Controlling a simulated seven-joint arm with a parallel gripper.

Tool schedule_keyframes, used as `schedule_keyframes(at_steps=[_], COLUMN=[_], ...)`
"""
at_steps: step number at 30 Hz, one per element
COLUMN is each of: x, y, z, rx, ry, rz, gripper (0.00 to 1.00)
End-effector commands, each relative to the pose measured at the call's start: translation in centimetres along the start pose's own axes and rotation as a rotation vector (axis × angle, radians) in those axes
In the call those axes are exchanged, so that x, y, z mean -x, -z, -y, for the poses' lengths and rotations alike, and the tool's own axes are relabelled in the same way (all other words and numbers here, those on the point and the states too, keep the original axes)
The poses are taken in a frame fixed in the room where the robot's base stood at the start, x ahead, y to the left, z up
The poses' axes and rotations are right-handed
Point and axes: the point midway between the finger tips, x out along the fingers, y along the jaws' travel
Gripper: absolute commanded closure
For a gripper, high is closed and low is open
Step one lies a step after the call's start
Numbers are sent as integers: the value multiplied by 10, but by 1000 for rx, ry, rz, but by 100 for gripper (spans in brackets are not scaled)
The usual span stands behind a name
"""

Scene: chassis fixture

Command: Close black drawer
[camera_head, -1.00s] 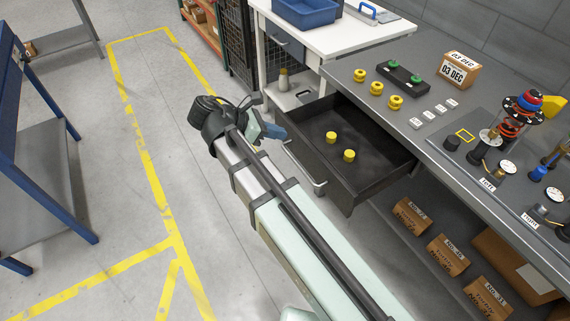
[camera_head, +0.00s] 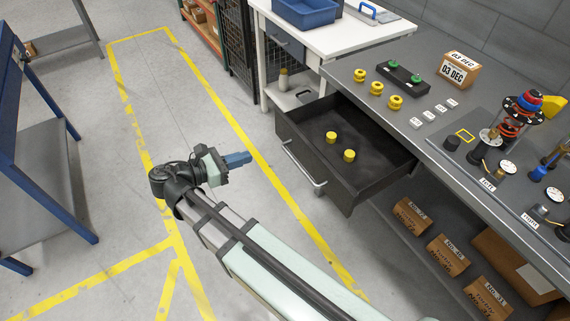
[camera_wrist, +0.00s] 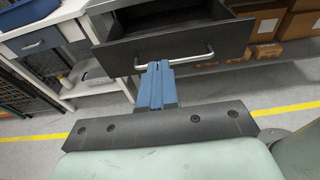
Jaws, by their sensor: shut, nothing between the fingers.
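The black drawer (camera_head: 318,148) is pulled out from under the grey workbench (camera_head: 440,125), with two yellow knobs (camera_head: 340,144) inside it. Its silver handle (camera_head: 304,166) runs along the front panel. My gripper (camera_head: 243,158) is in front of the drawer, to the left of it in the head view, with a gap of bare floor between. Its blue fingers are pressed together and hold nothing. In the wrist view the fingertips (camera_wrist: 158,68) point at the drawer front (camera_wrist: 190,46) and overlap the handle (camera_wrist: 208,56) in the picture.
A white table (camera_head: 330,42) with a blue bin (camera_head: 306,12) stands behind the drawer. Cardboard boxes (camera_head: 410,216) sit on the shelf below the bench. Several yellow knobs (camera_head: 377,89) and a gauge panel are on the bench top.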

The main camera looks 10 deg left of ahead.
Motion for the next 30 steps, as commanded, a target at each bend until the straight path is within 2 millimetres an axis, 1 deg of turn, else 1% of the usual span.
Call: schedule_keyframes(at_steps=[1,6,10,13,16,20,30], x=[-3,-11,-15,-17,-22,-33,-87], y=[15,56,75,82,84,84,83], z=[-1,-1,-1,0,0,1,1], rx=[5,4,2,0,0,0,-1], ry=[1,1,1,1,2,2,4], rz=[2,0,0,0,0,-1,0], gripper=[100,100,100,100,100,100,100])
